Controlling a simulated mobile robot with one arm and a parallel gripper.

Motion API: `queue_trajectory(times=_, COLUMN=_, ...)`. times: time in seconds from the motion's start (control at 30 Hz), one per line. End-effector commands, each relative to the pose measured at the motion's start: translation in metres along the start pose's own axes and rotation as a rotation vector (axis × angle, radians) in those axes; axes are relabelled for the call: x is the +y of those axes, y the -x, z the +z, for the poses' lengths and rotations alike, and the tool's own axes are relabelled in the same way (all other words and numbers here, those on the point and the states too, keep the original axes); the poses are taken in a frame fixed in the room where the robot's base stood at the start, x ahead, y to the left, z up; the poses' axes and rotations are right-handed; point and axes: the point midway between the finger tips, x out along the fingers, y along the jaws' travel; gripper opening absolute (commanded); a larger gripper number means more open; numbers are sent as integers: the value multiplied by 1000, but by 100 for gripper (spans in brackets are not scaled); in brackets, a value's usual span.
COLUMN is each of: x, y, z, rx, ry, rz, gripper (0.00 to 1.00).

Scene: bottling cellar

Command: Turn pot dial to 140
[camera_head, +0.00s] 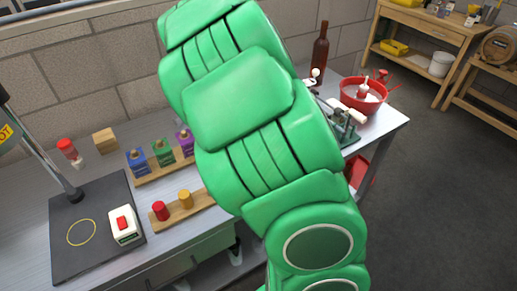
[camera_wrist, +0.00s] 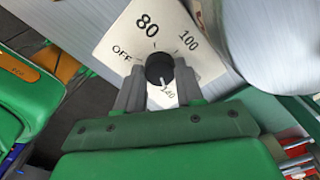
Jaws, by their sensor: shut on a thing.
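The pot dial is a black round knob (camera_wrist: 159,67) on a white plate (camera_wrist: 120,42) in the wrist view. The plate reads OFF, 80, 100 and 140. A small white mark shows at the knob's lower edge, on the side of the 140 label (camera_wrist: 168,91). My gripper (camera_wrist: 159,76) has one finger on each side of the knob and is shut on it. The fingers cover parts of the plate. In the head view my green arm hides the dial and the gripper.
A grey rounded metal surface (camera_wrist: 280,45) is close at the right of the plate. In the head view the workbench holds a black stand base (camera_head: 80,255), a white box with a red switch (camera_head: 124,225), wooden racks, a red bowl (camera_head: 375,103) and a brown bottle (camera_head: 320,52).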

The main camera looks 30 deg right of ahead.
Motion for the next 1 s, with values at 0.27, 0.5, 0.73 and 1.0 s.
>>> queue_trajectory(times=0.27, x=0, y=0, z=1, rx=-2, ry=-23, rz=2, gripper=6)
queue_trajectory(times=0.5, x=0, y=0, z=1, rx=-2, ry=-22, rz=1, gripper=6)
queue_trajectory(times=0.73, x=0, y=0, z=1, rx=-1, ry=-22, rz=1, gripper=62)
queue_trajectory(times=1.0, x=0, y=0, z=0, rx=0, ry=-22, rz=0, gripper=62)
